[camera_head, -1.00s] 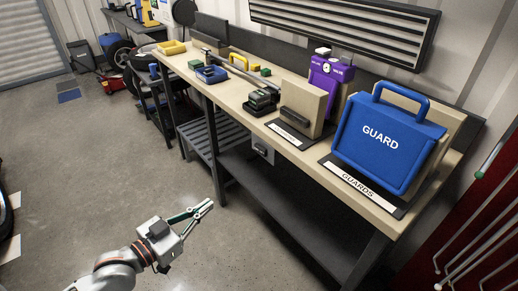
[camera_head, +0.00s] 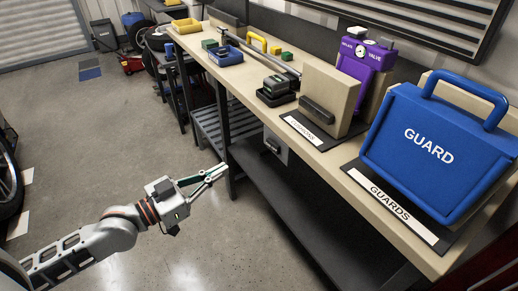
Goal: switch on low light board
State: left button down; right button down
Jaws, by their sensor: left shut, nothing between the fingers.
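No thing is clearly marked as a light board. A small light-grey box (camera_head: 275,146) with a dark handle or switch hangs low under the front edge of the workbench; I cannot tell whether it is the board or how its switch is set. My left gripper (camera_head: 222,170) is shut and empty. It points right, in front of the bench leg, and appears left of and a little below the grey box, apart from it. My right gripper is not in view.
A dark lower shelf (camera_head: 300,205) lies beneath.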

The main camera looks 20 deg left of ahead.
aim_at(267, 144)
pick_arm(q)
jog(key=b+x, duration=0.1)
jog(key=x, duration=1.2)
jog(key=shift+w, duration=0.1)
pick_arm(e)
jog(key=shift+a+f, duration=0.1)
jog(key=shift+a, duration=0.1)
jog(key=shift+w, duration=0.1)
